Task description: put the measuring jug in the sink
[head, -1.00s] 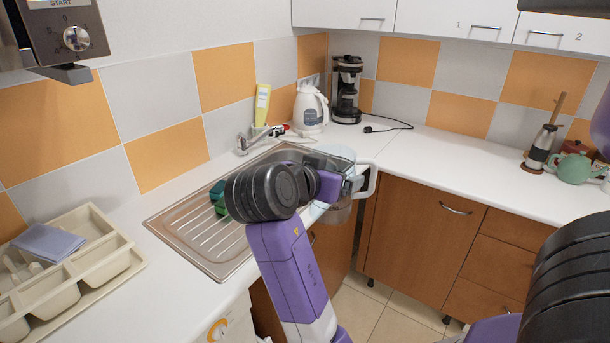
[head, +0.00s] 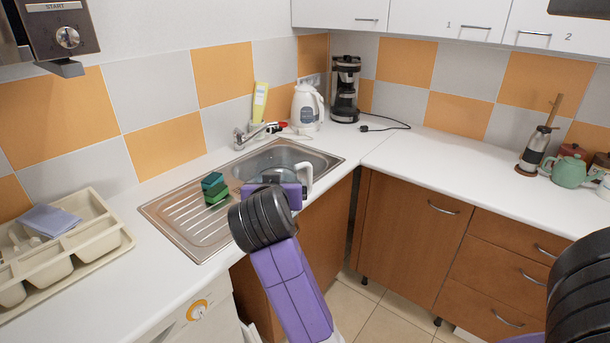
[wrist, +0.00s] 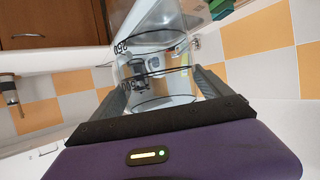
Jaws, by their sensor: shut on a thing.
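The clear measuring jug (wrist: 160,50), with dark printed marks, stands between the two fingers of my gripper (wrist: 163,92) in the wrist view. The fingers are shut on it. In the head view, my arm hides most of the jug; its pale handle (head: 304,180) shows to the right of my purple wrist. The steel sink (head: 184,228) is set in the counter, with the drainboard at left and the basin at the back right. The jug appears over the near part of the basin; its height above it cannot be told.
Green sponges (head: 214,189) are stacked on the drainboard. The tap (head: 243,138), a yellow bottle (head: 260,102) and a white kettle (head: 306,106) stand behind the sink. A cutlery tray (head: 70,250) lies at left.

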